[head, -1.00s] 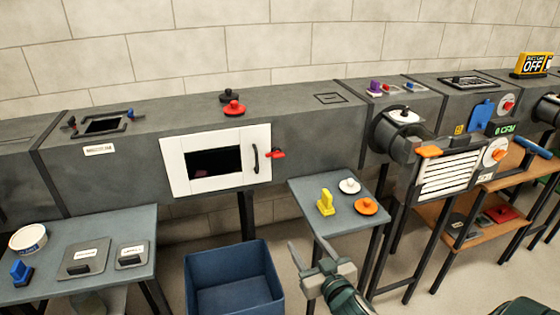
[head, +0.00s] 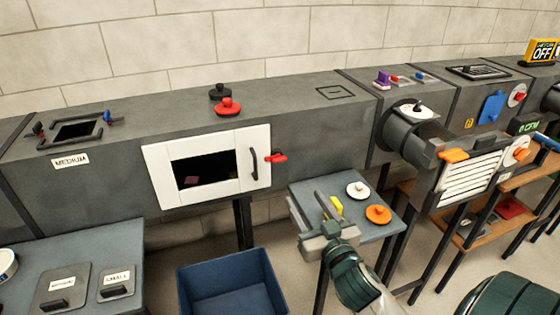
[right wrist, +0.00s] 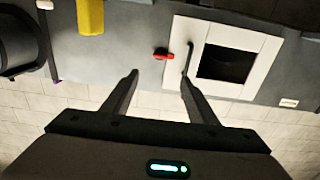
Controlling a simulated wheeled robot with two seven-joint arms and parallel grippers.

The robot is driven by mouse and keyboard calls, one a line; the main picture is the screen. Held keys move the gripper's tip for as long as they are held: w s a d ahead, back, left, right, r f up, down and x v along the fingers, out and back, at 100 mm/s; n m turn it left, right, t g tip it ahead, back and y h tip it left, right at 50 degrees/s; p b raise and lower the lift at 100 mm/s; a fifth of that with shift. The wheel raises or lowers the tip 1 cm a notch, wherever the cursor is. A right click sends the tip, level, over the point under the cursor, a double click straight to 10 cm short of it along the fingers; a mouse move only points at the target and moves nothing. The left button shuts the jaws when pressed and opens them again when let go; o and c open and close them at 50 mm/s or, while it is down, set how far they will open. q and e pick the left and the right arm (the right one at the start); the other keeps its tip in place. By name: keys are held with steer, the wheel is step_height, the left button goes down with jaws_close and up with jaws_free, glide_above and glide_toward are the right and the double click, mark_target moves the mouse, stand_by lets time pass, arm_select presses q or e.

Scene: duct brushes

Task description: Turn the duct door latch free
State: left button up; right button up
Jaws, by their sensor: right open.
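The duct door (head: 205,169) is a white frame with a dark window and a black handle (head: 253,163) on its right side. The red latch (head: 276,157) sits just right of the door's edge, lying roughly level. In the right wrist view the latch (right wrist: 163,54) and the door (right wrist: 227,60) appear ahead of the fingertips. My right gripper (head: 307,205) is open and empty, below and right of the latch, apart from it, over the small table's left edge. In the right wrist view its fingers (right wrist: 160,82) are spread wide. My left gripper is not in view.
A small grey table (head: 375,232) holds a yellow brush (head: 336,207), partly hidden by my gripper, plus a white knob (head: 357,190) and an orange knob (head: 378,214). A blue bin (head: 232,288) stands below the door. Red and black knobs sit on the duct top.

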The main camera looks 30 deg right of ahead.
mark_target(281, 161)
steer(key=shift+s, duration=0.15)
steer(key=p+x, duration=0.1)
steer(key=x, duration=1.5)
steer(key=shift+a+r, duration=0.1)
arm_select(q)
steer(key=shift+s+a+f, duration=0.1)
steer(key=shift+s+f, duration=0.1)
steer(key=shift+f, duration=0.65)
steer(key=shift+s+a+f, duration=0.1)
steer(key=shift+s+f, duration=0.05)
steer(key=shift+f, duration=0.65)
arm_select(e)
steer(key=shift+w, duration=0.8)
steer(key=c, duration=1.1)
steer(key=shift+o, duration=0.2)
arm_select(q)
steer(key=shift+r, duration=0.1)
